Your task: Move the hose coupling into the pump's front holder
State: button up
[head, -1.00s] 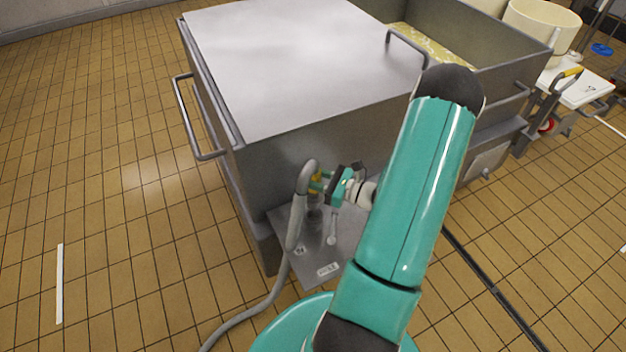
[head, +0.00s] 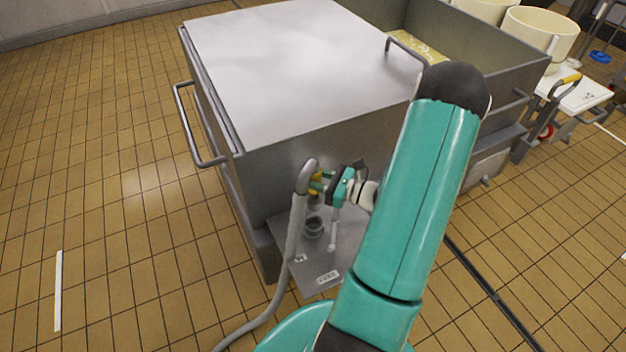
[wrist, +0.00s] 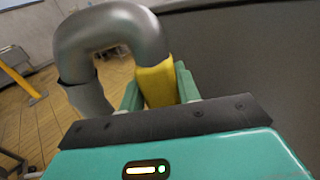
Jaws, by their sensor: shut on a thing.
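The hose coupling (head: 315,186) has a yellow band and a grey bent elbow with the hose running down from it. In the wrist view its yellow part (wrist: 156,84) sits between my green fingers. My gripper (head: 320,182) is shut on that yellow part. The coupling's lower end hangs just above a round grey cup-like socket (head: 313,228) on a steel plate at the vat's foot, and looks clear of it. A label on the plate (head: 328,277) is too small to read surely. I cannot tell which fitting is the front holder.
A large steel vat (head: 300,148) stands right behind the plate. A thin pale lever (head: 333,230) stands beside the socket. The grey hose (head: 285,275) trails to the floor at lower left. Tiled floor (head: 120,240) is clear on the left.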

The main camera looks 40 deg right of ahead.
aim_at(319, 171)
jog(key=shift+r, duration=1.7)
jog(key=shift+w+a, duration=0.1)
